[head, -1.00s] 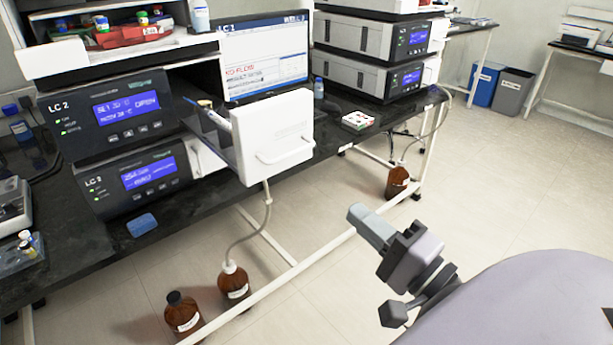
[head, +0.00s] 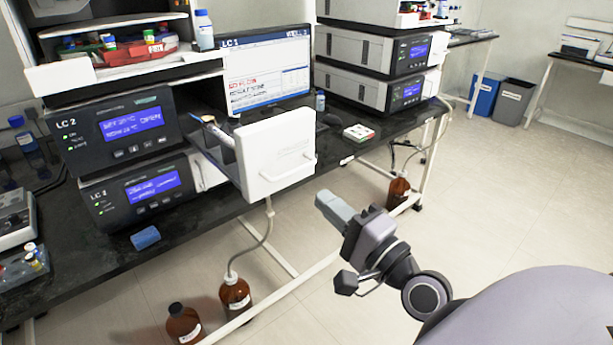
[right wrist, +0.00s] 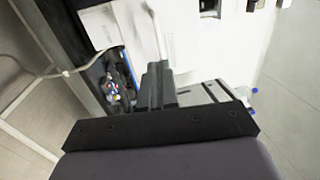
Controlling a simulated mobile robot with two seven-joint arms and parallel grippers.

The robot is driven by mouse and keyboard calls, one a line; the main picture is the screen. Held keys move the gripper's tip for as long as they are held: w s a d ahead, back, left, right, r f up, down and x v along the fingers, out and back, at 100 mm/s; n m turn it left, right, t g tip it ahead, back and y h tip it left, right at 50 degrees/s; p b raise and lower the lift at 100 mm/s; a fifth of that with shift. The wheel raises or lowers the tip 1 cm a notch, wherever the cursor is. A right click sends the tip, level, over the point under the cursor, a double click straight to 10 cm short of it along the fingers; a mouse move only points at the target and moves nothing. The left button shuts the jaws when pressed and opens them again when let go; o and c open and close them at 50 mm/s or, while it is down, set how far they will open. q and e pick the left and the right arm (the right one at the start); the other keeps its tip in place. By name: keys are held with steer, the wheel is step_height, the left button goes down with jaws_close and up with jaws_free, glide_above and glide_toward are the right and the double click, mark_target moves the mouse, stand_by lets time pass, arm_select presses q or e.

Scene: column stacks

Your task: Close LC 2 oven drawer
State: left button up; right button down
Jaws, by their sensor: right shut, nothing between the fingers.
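The LC 2 oven drawer (head: 276,152) is pulled out of the LC 2 stack in the head view. Its white front panel faces the aisle, with a pale handle (head: 287,168) low on it. Tubing and a slim column show in the tray behind the front. My right gripper (head: 326,204) is shut and empty, just right of and below the panel's right edge, apparently apart from it. The right wrist view shows the shut fingers (right wrist: 157,75) in front of white surfaces; which one is the drawer is hard to tell. My left gripper is not in view.
LC 2 units (head: 125,128) stand on the black bench (head: 60,240), with a monitor (head: 268,75) behind the drawer. A blue block (head: 145,237) lies at the bench edge. Brown bottles (head: 235,293) stand on the floor below. The floor right of the bench is open.

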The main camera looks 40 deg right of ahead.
steer(key=p+x, duration=0.1)
steer(key=x, duration=0.5)
steer(key=shift+w, duration=0.1)
stand_by(0.4)
